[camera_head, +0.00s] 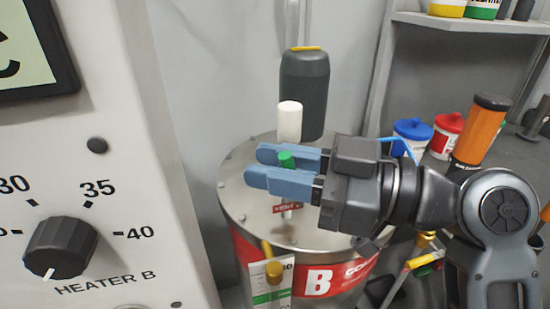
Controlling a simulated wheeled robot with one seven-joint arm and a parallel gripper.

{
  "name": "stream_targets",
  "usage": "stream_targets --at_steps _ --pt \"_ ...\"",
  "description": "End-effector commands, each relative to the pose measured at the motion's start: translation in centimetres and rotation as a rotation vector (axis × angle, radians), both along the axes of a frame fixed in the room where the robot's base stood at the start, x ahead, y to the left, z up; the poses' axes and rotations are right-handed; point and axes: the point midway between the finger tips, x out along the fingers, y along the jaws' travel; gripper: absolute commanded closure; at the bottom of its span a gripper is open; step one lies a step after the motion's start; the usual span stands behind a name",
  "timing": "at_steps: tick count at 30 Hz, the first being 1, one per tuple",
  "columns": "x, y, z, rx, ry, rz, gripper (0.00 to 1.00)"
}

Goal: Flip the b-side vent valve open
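The drum marked B (315,282) has a steel lid with a small red vent label (287,208) on it. A green-tipped lever (287,160) stands up from the lid behind that label, and its lower part is mostly hidden by my fingers. My gripper (262,165) reaches in from the right with its two blue fingers level above the lid. The fingers are parted, one on the far side and one on the near side of the green tip. Whether they press on it cannot be seen.
A white cylinder (289,121) and a dark grey cylinder (304,95) stand just behind the fingers. The heater panel (120,215) with its black knob is at the left. A yellow-topped fitting with a hanging tag (270,285) is at the drum's front. Bottles and a shelf are at the right.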

Motion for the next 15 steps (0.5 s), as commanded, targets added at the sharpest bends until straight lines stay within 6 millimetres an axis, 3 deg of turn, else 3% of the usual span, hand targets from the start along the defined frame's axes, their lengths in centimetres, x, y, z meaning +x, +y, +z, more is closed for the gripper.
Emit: stream_targets --at_steps 8,15 --pt "0.1 0.21 -0.01 0.0 0.0 -0.002 0.74" --pt "0.09 0.19 -0.01 0.0 0.0 -0.002 0.95"
